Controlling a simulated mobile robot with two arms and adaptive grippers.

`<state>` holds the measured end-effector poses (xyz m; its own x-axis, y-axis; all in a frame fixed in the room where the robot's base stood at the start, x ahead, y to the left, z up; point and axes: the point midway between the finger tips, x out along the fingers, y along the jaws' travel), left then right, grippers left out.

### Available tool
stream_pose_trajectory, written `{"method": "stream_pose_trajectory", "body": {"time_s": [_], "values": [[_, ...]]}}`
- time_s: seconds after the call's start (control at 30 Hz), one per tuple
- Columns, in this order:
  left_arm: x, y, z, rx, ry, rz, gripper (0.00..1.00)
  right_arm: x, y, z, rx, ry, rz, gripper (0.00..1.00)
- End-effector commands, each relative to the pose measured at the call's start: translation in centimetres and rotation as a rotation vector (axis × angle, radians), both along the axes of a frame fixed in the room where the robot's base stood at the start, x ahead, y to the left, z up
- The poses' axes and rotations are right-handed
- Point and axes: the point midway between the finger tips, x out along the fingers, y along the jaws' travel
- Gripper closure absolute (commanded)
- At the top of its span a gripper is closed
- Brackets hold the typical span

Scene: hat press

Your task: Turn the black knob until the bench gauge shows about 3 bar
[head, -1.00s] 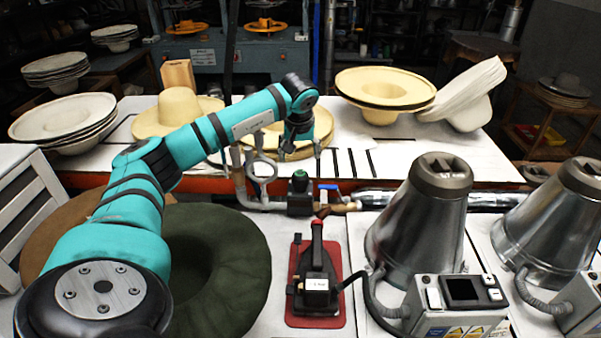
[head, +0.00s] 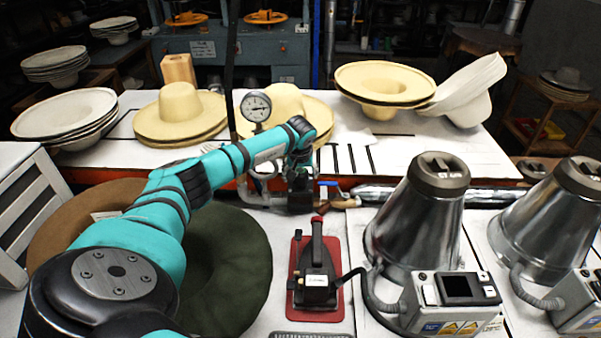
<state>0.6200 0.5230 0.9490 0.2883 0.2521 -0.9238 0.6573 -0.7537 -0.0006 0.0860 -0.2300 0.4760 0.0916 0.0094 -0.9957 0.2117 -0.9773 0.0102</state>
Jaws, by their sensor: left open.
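The bench gauge (head: 256,107), a round white dial, stands on a pipe behind my left arm. Its dial faces me, but the numbers are too small to read. My left gripper (head: 298,178) points down over the regulator body (head: 299,202) on the pipe. It is open, with its fingers at the place of the black knob. The knob is mostly hidden behind the gripper, and I cannot tell whether the fingers touch it. My right gripper is not in view.
A black iron (head: 316,275) rests on a red mat (head: 337,306) in front of the pipe. A metal steamer cone (head: 415,220) stands to the right. Straw hats (head: 180,112) lie on the white table behind. A dark green hat (head: 235,270) lies under my left arm.

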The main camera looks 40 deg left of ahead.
Motion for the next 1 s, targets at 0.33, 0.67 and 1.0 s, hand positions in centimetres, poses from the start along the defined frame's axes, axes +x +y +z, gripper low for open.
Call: {"method": "stream_pose_trajectory", "body": {"time_s": [0.33, 0.67, 1.0], "values": [[0.0, 0.0, 0.0, 0.000, 0.000, 0.000, 0.64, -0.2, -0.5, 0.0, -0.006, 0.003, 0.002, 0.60], [0.0, 0.0, 0.0, -0.001, -0.001, 0.009, 0.83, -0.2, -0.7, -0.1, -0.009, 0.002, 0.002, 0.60], [0.1, -0.1, -0.1, -0.001, -0.001, 0.153, 0.83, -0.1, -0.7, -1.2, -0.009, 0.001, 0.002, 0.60]]}}
